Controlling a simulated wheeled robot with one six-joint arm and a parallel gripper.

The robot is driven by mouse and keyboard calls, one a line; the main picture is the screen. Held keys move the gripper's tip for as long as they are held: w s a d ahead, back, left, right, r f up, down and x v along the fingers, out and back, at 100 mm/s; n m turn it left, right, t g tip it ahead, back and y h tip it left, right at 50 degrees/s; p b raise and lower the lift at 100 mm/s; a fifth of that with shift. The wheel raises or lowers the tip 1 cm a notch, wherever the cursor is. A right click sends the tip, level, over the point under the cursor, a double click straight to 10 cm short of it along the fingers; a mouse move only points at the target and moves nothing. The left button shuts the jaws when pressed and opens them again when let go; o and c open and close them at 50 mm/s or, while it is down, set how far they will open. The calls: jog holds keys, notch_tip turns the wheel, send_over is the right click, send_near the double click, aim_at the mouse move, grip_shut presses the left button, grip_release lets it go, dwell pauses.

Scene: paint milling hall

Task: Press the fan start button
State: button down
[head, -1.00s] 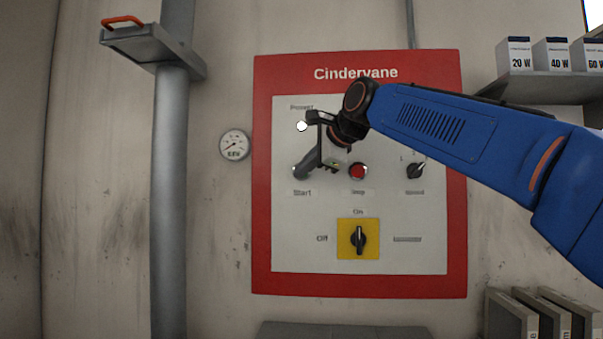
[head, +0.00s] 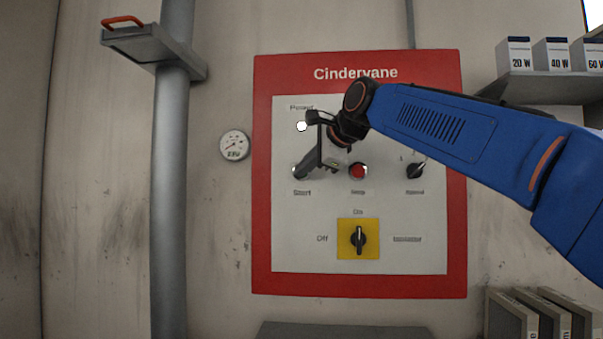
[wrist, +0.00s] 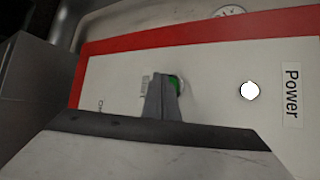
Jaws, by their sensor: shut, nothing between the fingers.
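The fan panel (head: 262,200) is a white plate with a red border, headed "Cindervane". In the wrist view the green start button (wrist: 174,84) shows just past my fingertips, partly hidden by them. In the head view my gripper (head: 302,172) covers most of the start button, above the label "Start" (head: 302,192). My gripper is shut and empty, its tips at or very near the button; I cannot tell whether they touch it. The white power lamp (head: 301,126) is bright, and it also shows in the wrist view (wrist: 249,90).
A red stop button (head: 358,171) sits right of my fingers, with a black selector knob (head: 415,171) further right. A yellow-backed rotary switch (head: 358,239) points up to "On". A round gauge (head: 234,145) and a grey pipe (head: 172,220) stand left of the panel.

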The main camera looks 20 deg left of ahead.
jog(key=shift+w, duration=0.15)
jog(key=shift+w+a, duration=0.1)
jog(key=shift+w, duration=0.15)
jog(key=shift+w+a, duration=0.1)
jog(key=shift+w, duration=0.35)
dwell(0.8)
jog(key=shift+s, duration=0.2)
jog(key=shift+s+d, duration=0.2)
jog(key=shift+s, duration=0.45)
jog(key=s, duration=0.2)
jog(key=s+d, duration=0.1)
jog(key=s, duration=0.1)
jog(key=shift+s+d, duration=0.1)
jog(key=shift+s, duration=0.3)
dwell(0.9)
